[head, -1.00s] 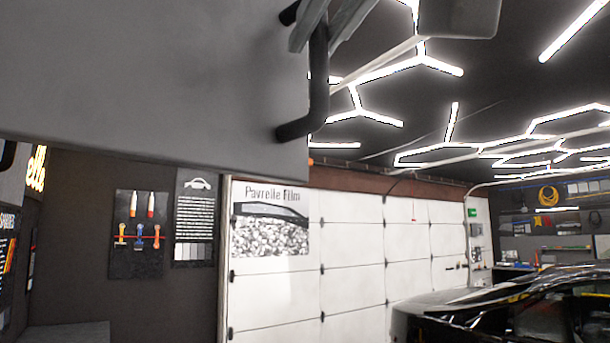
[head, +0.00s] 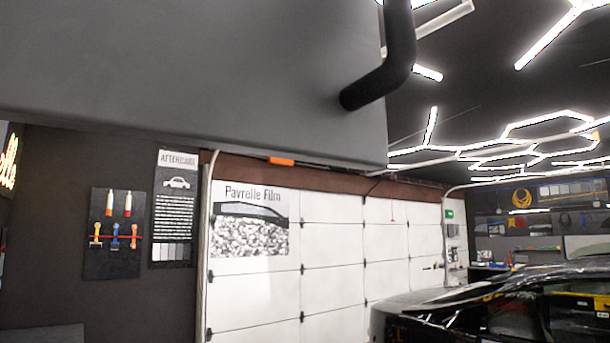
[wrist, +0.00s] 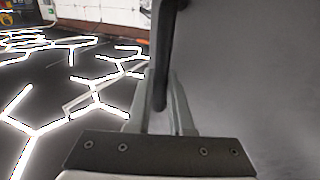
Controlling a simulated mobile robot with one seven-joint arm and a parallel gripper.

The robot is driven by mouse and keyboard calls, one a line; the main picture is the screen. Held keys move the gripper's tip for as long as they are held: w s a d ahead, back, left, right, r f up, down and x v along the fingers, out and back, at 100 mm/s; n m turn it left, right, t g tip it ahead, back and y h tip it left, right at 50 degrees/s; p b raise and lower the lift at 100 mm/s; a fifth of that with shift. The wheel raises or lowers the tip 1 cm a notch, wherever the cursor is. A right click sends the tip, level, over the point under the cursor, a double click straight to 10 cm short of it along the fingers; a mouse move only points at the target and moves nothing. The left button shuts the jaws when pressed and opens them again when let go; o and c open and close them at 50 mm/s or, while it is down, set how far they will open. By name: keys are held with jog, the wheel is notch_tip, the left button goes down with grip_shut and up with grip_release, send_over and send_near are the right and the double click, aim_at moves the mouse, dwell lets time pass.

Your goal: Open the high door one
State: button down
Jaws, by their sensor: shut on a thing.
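The high door (head: 180,70) is a flat grey panel that fills the upper left of the head view, its lower edge hanging over the room behind. Its black bar handle (head: 385,65) is near the panel's right edge. In the wrist view the handle (wrist: 165,55) runs down between the fingers of my gripper (wrist: 162,100), beside the grey door face (wrist: 245,80). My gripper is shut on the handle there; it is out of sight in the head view. The door's hinge side and the inside of the cabinet are hidden.
A black car (head: 500,305) stands at the lower right. A white garage door (head: 330,250) and a dark wall with a tool board (head: 115,233) are behind. Open room shows right of the panel, under the hexagonal ceiling lights (head: 550,125).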

jog(key=c, duration=0.8)
grip_release()
jog(key=shift+s, duration=0.15)
jog(key=s+d, duration=0.3)
jog(key=s, duration=1.4)
jog(key=shift+p, duration=0.4)
jog(key=shift+d, duration=0.1)
